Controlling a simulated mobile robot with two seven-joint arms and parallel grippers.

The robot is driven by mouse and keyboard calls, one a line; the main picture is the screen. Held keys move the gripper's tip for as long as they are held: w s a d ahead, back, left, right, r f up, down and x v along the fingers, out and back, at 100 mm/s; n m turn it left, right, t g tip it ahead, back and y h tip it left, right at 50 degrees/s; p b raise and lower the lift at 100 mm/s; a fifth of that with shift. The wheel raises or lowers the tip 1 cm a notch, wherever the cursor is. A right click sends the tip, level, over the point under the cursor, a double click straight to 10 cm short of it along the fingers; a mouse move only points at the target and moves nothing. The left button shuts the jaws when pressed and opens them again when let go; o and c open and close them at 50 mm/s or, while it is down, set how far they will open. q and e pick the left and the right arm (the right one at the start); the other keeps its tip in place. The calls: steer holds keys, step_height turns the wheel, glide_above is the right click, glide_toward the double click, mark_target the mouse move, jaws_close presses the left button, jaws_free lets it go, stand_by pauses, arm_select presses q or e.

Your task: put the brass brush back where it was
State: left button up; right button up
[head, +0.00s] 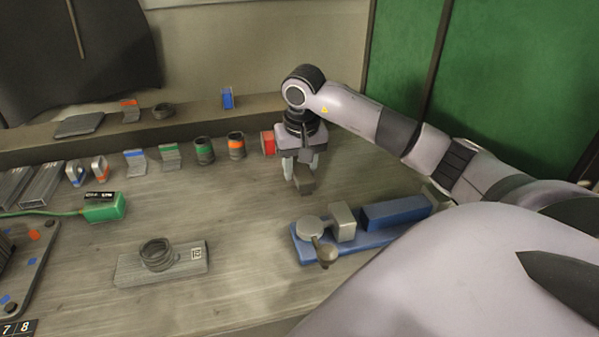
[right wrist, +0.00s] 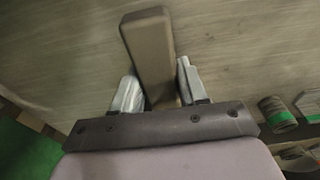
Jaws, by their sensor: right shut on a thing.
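My right gripper (head: 303,172) is shut on a brown, oblong block, likely the brass brush (head: 304,184), above the workbench beyond the blue fixture. In the right wrist view the brush (right wrist: 150,45) sticks out from between the two grey fingers (right wrist: 155,95). Its bristles cannot be made out. Whether it touches the bench is hard to tell. My left gripper is not in view.
A red block (head: 268,143) stands just left of my right gripper, beside orange- and green-banded cylinders (head: 236,145) (head: 204,151). The blue fixture (head: 375,236) lies nearer. A grey plate with a ring (head: 190,263) is at front left. Bench between is clear.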

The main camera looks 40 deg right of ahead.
mark_target(302, 169)
steer(key=shift+f, duration=0.95)
steer(key=shift+f, duration=0.15)
steer(key=o, duration=1.2)
steer(key=shift+c, duration=0.2)
steer(key=r, duration=0.4)
steer(key=s+r, duration=0.1)
steer(key=r, duration=0.7)
steer(key=shift+s+a+r, duration=0.15)
steer(key=shift+s+a, duration=0.05)
steer(key=shift+a, duration=0.2)
